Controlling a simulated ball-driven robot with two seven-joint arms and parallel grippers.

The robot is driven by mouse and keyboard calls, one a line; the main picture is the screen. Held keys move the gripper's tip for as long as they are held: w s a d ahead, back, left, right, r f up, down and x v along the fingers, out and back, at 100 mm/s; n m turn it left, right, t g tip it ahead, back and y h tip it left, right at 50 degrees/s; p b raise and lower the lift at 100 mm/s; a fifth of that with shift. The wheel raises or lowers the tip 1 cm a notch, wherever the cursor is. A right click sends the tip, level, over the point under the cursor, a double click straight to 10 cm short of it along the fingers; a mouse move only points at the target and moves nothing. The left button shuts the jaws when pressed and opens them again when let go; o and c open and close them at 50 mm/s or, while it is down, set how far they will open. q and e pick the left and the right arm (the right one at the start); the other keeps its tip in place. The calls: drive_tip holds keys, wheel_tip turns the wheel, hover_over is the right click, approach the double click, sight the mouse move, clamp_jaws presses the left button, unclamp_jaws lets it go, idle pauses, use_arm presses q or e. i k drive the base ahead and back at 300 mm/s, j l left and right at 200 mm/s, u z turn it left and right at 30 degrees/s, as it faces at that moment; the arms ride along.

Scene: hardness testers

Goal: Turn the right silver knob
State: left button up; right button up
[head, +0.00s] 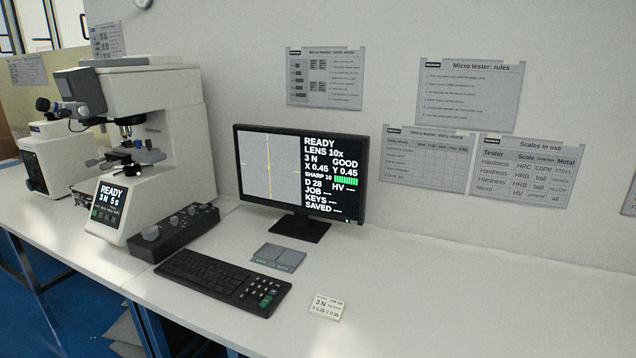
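A black control box (190,236) stands on the white bench in front of the large microhardness tester (160,140). Silver knobs sit on its top. One silver knob (150,233) is near the box's left end, and another silver knob (174,222) is to its right, near the middle. Small dark controls are farther right on the box, too small to make out. The monitor (300,172) reads READY, LENS 10x, 3 N, GOOD, X 0.45, Y 0.45, SHARP 10. Neither of my grippers is in view.
A black keyboard (212,277) lies just in front of the box. A grey pad (279,257) and a small white card (327,307) lie to its right. A second tester (50,165) stands at the far left. The right part of the bench (480,300) is clear.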

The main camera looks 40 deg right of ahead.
sight(107, 165)
drive_tip(key=i+j+z, duration=0.1)
drive_tip(key=z, duration=0.3)
drive_tip(key=i+j+z, duration=0.15)
drive_tip(key=z, duration=0.3)
drive_tip(key=i+j, duration=0.05)
drive_tip(key=i, duration=0.05)
